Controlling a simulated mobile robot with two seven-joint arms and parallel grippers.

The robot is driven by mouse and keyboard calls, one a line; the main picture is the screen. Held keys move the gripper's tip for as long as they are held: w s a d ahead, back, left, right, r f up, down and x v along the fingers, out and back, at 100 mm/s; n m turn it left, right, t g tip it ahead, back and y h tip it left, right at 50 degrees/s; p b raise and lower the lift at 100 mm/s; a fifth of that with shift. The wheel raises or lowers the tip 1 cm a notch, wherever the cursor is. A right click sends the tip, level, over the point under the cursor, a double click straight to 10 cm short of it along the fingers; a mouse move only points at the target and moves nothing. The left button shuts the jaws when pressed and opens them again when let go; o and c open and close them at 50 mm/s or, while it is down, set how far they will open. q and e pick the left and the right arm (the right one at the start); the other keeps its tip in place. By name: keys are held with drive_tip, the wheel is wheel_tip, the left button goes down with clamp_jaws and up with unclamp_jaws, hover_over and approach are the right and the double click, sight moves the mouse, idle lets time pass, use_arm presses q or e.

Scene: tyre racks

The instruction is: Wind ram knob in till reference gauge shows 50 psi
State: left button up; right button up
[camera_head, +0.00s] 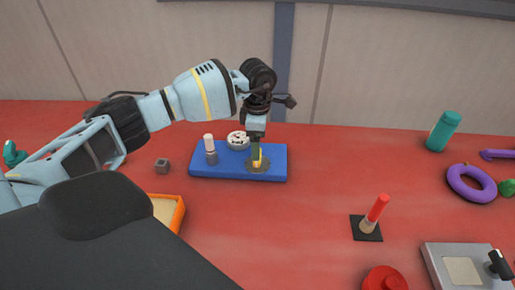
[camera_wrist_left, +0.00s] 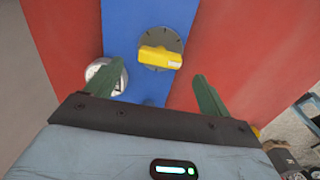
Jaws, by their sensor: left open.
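A blue base (camera_head: 225,174) lies on the red table and carries a round gauge (camera_head: 238,140), a white-topped grey post (camera_head: 210,150) and a yellow knob (camera_head: 261,160) on a grey dial plate. My left gripper (camera_head: 256,148) points down at the knob and partly hides it. In the left wrist view, the yellow knob (camera_wrist_left: 160,57) lies just beyond the fingertips, between the two green fingers of my open left gripper (camera_wrist_left: 154,76). I see no finger touching it. One finger partly covers the gauge (camera_wrist_left: 104,75); its reading is too small to tell. My right gripper is out of view.
A small grey cube (camera_head: 162,166) and an orange-edged tray (camera_head: 178,218) are left of the base. A red stick on a black square (camera_head: 365,234), purple ring (camera_head: 471,184), teal bottle (camera_head: 443,131) and grey box (camera_head: 447,251) are right. Table between is clear.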

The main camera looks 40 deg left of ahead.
use_arm(q)
drive_tip(key=shift+r, duration=1.65)
